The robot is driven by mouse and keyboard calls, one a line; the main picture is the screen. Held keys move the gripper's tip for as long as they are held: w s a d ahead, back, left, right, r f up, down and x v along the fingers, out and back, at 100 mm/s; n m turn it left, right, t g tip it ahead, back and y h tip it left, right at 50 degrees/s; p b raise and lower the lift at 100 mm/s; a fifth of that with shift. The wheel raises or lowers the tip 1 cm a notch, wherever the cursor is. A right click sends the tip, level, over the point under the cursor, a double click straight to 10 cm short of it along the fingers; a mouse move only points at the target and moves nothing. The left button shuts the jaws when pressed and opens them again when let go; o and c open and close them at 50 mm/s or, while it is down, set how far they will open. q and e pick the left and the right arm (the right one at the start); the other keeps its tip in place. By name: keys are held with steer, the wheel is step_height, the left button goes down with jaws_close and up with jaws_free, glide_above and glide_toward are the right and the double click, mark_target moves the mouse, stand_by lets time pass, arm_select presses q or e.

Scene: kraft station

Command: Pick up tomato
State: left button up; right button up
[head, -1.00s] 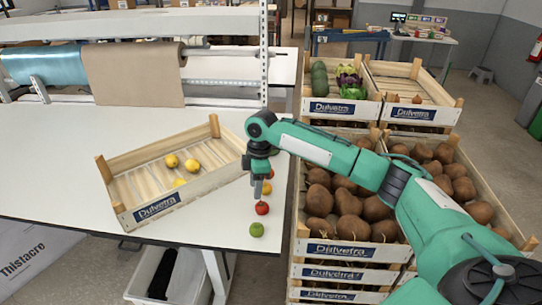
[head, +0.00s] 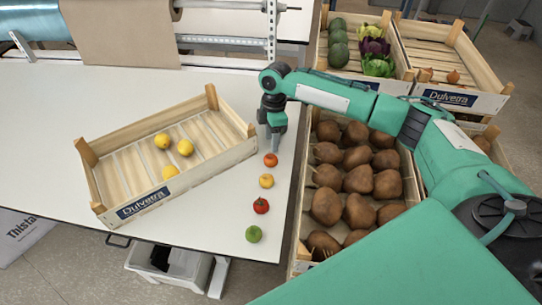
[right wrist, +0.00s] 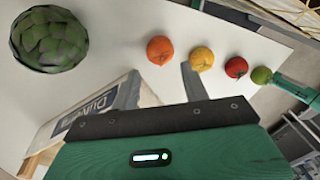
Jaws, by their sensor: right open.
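A red tomato (head: 261,206) with a green stem sits on the white table near its right edge, third from the far end of a short row. It also shows in the right wrist view (right wrist: 236,68). The row also holds an orange-red fruit (head: 271,160), a yellow one (head: 266,181) and a green one (head: 253,234). My right gripper (head: 275,146) is open and empty, pointing down by the far end of the row. In the right wrist view, the orange-red fruit (right wrist: 160,50) shows between its fingertips, the red tomato farther right. My left gripper does not show.
A wooden crate (head: 144,205) with several lemons stands left of the row. Crates of brown root vegetables (head: 357,180) stand right of the table. An artichoke (right wrist: 48,38) lies left in the right wrist view. Clear table lies left of the crate.

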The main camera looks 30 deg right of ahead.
mark_target(271, 156)
steer(key=shift+a+f, duration=0.1)
steer(key=shift+f, duration=0.85)
steer(key=shift+f+p, duration=0.2)
steer(key=shift+p, duration=0.1)
steer(key=shift+s+f+p, duration=0.15)
steer(key=shift+f+p, duration=0.05)
steer(key=shift+p, duration=0.1)
steer(key=f, duration=0.1)
steer(key=f+p, duration=0.2)
steer(key=f, duration=0.1)
steer(key=shift+s+a, duration=0.3)
steer(key=shift+f, duration=0.3)
steer(key=c, duration=0.6)
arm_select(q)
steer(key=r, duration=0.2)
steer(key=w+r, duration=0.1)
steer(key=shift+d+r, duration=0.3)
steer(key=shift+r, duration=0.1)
arm_select(e)
steer(key=shift+c, duration=0.2)
steer(key=shift+r, duration=0.1)
